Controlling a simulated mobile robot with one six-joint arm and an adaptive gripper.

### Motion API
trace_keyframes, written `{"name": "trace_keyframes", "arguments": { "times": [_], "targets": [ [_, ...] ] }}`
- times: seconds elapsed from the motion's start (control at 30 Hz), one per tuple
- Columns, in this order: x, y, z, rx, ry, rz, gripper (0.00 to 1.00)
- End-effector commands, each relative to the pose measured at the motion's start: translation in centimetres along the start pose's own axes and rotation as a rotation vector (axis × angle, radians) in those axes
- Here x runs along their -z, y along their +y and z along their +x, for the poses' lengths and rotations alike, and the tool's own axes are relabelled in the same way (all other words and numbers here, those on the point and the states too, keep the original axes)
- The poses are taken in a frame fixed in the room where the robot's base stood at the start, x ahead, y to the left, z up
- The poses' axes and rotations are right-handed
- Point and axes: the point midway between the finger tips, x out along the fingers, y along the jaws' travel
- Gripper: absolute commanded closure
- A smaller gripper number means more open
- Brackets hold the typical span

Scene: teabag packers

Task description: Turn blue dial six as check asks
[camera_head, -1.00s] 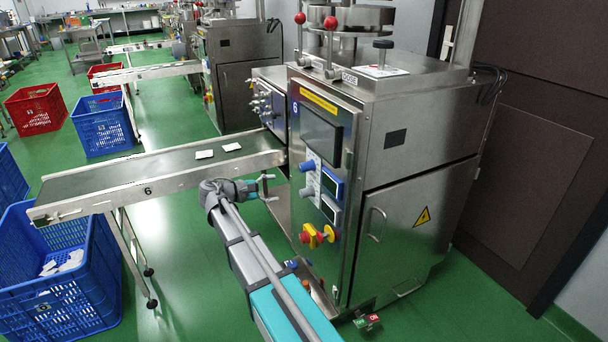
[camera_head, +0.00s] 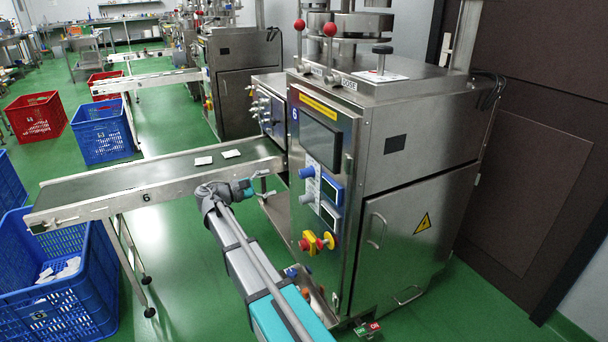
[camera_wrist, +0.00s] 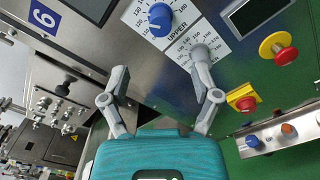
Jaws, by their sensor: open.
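The blue dial (camera_head: 307,172) is on the front panel of machine six, beside a small blue-framed display (camera_head: 331,188). In the wrist view the blue dial (camera_wrist: 159,18) sits at the top middle, on a white scale plate marked UPPER. Its pointer reading is too small to tell. A grey dial (camera_head: 307,198) is just below it, partly behind my right finger in the wrist view. My gripper (camera_head: 266,185) is open and empty, to the left of the panel and apart from the blue dial. In the wrist view my gripper's fingers (camera_wrist: 160,68) are spread below the blue dial.
A red-and-yellow emergency stop (camera_head: 306,243) and a red-yellow switch (camera_head: 325,241) are lower on the panel. The conveyor (camera_head: 150,180) with two white packets runs left of my gripper. A blue crate (camera_head: 70,318) stands at lower left.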

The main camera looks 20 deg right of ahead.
Motion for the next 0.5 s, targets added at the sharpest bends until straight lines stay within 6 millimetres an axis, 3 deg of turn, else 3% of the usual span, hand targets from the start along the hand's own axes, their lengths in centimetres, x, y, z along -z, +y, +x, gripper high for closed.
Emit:
{"name": "trace_keyframes", "arguments": {
  "times": [0.5],
  "targets": [
    [0.0, -0.1, 7.2, 0.001, -0.001, 0.000, 0.20]
  ]
}}
